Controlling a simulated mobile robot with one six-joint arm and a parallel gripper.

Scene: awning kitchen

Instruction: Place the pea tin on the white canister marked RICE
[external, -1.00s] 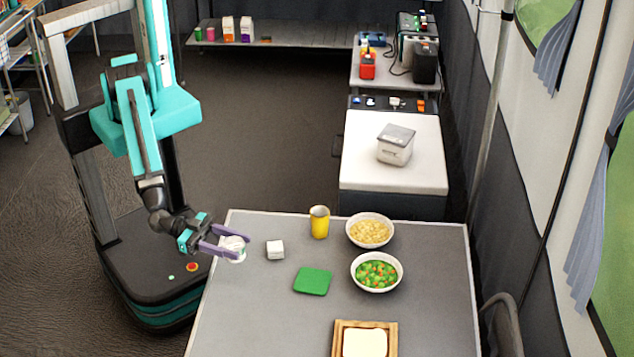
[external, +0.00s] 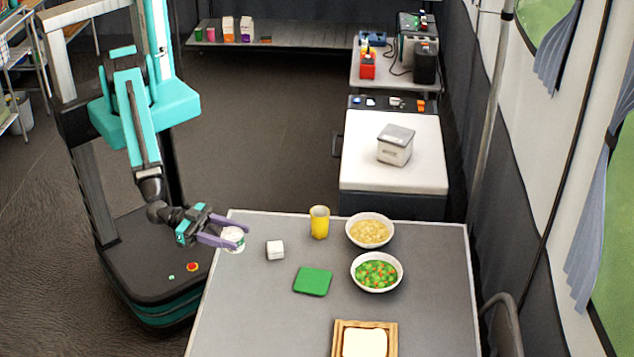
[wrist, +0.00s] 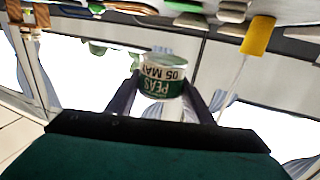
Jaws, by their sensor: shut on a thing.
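The pea tin (external: 233,239) is white and green. In the wrist view the tin (wrist: 163,76) shows upside down in the picture, with "PEAS" on its label. The gripper also shows in the wrist view (wrist: 162,82). The white canister (external: 394,151) has a grey lid and dark lettering too small to read. It stands on the white-topped unit (external: 362,177) behind the table, well to the right of and beyond my gripper.
On the grey table (external: 250,318) are a white block (external: 275,250), a yellow cup (external: 319,222), a green square (external: 313,281), a bowl of pale food (external: 370,230), a bowl of vegetables (external: 377,273) and a wooden tray (external: 338,342). The white top around the canister is clear.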

